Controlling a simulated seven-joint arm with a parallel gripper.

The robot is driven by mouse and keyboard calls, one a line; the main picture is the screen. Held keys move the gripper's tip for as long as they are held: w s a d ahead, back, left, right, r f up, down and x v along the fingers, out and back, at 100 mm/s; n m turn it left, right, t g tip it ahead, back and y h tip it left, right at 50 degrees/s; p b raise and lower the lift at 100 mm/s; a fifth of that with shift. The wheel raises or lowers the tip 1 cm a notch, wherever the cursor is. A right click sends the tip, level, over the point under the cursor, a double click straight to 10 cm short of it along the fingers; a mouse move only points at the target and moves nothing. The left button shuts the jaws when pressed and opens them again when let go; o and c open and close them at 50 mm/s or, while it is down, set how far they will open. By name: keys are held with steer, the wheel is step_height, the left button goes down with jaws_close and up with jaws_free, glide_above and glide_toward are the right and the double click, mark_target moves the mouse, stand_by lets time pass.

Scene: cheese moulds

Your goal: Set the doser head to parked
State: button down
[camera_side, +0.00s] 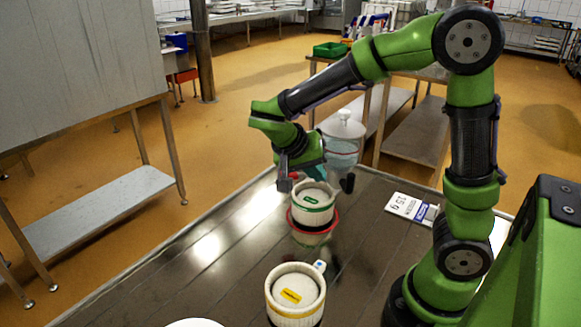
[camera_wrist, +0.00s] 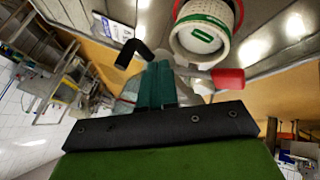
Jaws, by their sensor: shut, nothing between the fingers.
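The doser stands on the steel table behind my gripper. Its clear vessel (camera_side: 342,152) has a white domed lid. In the wrist view, a black bent spout (camera_wrist: 131,52) shows left of my fingers, and a pale lever with a red end (camera_wrist: 228,78) shows on the right. The spout also shows in the side view (camera_side: 347,183). My gripper (camera_wrist: 158,84) has its teal fingers together and empty, close to the doser head between spout and lever. Whether they touch it is unclear. In the side view my gripper (camera_side: 302,160) partly hides the head.
A white mould with a green label (camera_side: 312,206) stands just below, ringed by a red rim (camera_side: 328,228). A white mould with a yellow label (camera_side: 294,297) is nearer the front. A printed card (camera_side: 408,207) lies right. The table's left side is clear.

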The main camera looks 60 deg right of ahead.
steer(key=shift+s+d+f, duration=0.25)
steer(key=shift+s+d, duration=0.5)
steer(key=shift+s, duration=0.1)
steer(key=shift+s+d+f, duration=0.2)
steer(key=shift+s+d, duration=0.5)
steer(key=shift+s, duration=0.15)
steer(key=shift+s, duration=0.1)
